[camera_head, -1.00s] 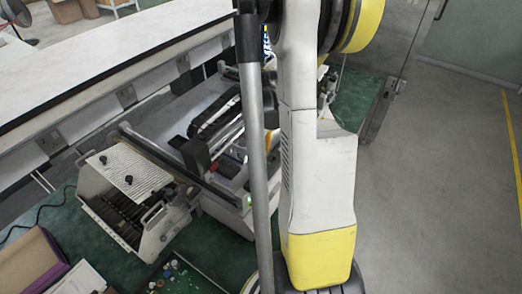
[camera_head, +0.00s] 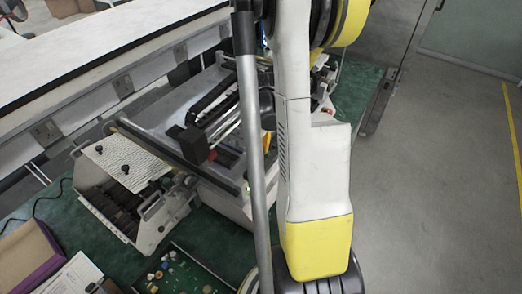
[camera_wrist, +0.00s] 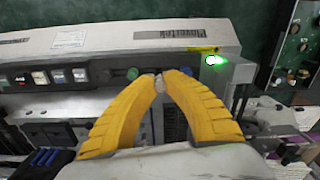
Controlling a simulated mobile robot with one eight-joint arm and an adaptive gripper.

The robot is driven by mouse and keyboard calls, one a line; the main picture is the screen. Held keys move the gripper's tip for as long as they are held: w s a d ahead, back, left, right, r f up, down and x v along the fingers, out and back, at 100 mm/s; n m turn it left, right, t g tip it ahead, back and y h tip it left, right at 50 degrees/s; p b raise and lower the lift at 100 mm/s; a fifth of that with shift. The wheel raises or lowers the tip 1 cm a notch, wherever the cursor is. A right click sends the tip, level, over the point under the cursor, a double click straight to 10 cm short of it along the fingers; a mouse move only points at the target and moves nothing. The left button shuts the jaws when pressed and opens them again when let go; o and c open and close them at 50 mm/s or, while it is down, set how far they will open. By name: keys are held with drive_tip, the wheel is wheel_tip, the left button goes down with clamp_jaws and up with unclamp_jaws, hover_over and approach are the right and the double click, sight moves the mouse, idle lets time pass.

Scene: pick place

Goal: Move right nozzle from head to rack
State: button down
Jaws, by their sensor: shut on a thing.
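My gripper (camera_wrist: 159,78) shows in the wrist view as two curved yellow fingers. Their tips are closed on a small pale piece (camera_wrist: 159,85), seemingly the nozzle, mostly hidden between them. The tips appear in front of the machine's front panel, close to a green button (camera_wrist: 132,73); I cannot tell the gap. In the head view the pick-and-place machine (camera_head: 228,192) stands at the centre, with a black block (camera_head: 194,141) on its gantry, possibly part of its head. My arm hides my gripper there. I cannot make out the nozzle rack in either view.
A feeder unit with a ribbed white plate (camera_head: 125,160) juts out at the machine's left. A circuit board (camera_head: 183,270) lies on the green surface in front. A green light (camera_wrist: 216,61) glows on the panel. Grey floor at the right is clear.

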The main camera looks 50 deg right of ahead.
drive_tip(key=shift+f+b, duration=1.55)
drive_tip(key=shift+f, duration=0.25)
drive_tip(key=shift+f, duration=0.1)
drive_tip(key=c, duration=1.4)
unclamp_jaws()
drive_tip(key=shift+c, duration=0.2)
drive_tip(key=c, duration=0.4)
drive_tip(key=shift+o, duration=0.2)
drive_tip(key=shift+r+p, duration=2.15)
drive_tip(key=shift+r, duration=1.4)
